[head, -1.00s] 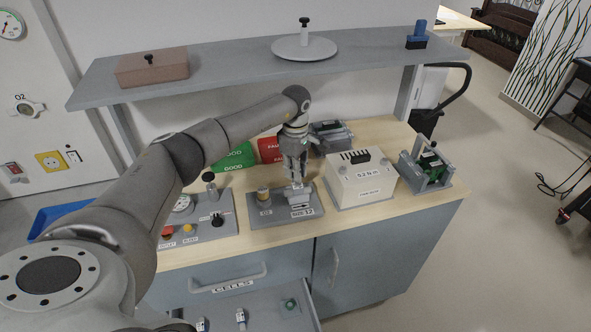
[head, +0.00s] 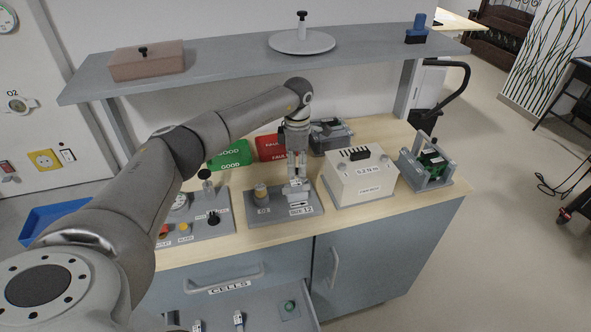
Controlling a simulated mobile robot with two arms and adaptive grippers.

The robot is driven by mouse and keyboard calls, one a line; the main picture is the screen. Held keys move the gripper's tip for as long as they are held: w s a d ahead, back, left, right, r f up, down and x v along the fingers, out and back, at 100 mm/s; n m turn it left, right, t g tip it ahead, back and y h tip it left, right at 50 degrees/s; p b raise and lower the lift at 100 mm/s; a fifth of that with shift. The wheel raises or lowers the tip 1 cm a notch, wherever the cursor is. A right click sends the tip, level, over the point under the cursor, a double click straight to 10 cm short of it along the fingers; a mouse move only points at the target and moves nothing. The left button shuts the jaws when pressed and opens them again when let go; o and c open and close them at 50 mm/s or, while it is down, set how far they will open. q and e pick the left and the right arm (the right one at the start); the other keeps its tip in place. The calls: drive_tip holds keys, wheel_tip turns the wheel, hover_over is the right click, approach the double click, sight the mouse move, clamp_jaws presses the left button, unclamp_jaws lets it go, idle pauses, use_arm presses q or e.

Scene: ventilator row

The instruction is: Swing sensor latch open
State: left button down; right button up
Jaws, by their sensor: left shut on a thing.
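My left gripper (head: 298,181) points down over the fixture and is shut on the latch. How far the latch has swung is too small to tell. My right gripper is not in view.
A panel with knobs (head: 208,222) stands close left of the fixture, and a white box (head: 360,178) close right. A green-board clamp (head: 428,165) is farther right. Green GOOD (head: 232,154) and red FAULT (head: 270,147) bins are behind. A shelf (head: 230,62) hangs above; an open drawer (head: 262,312) juts out below.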

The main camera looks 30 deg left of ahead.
use_arm(q)
drive_tip(key=n, duration=0.2)
drive_tip(key=w+n+b, duration=0.1)
drive_tip(key=n, duration=0.2)
drive_tip(key=shift+n, duration=0.3)
drive_tip(key=n, duration=0.4)
drive_tip(key=w+n, duration=0.1)
drive_tip(key=shift+a+n+b, duration=0.25)
drive_tip(key=shift+n+b, duration=0.05)
drive_tip(key=shift+n, duration=0.1)
drive_tip(key=c, duration=1.4)
unclamp_jaws()
drive_tip(key=shift+r, duration=0.2)
wheel_tip(320, 180, up, 7)
drive_tip(key=shift+r, duration=0.1)
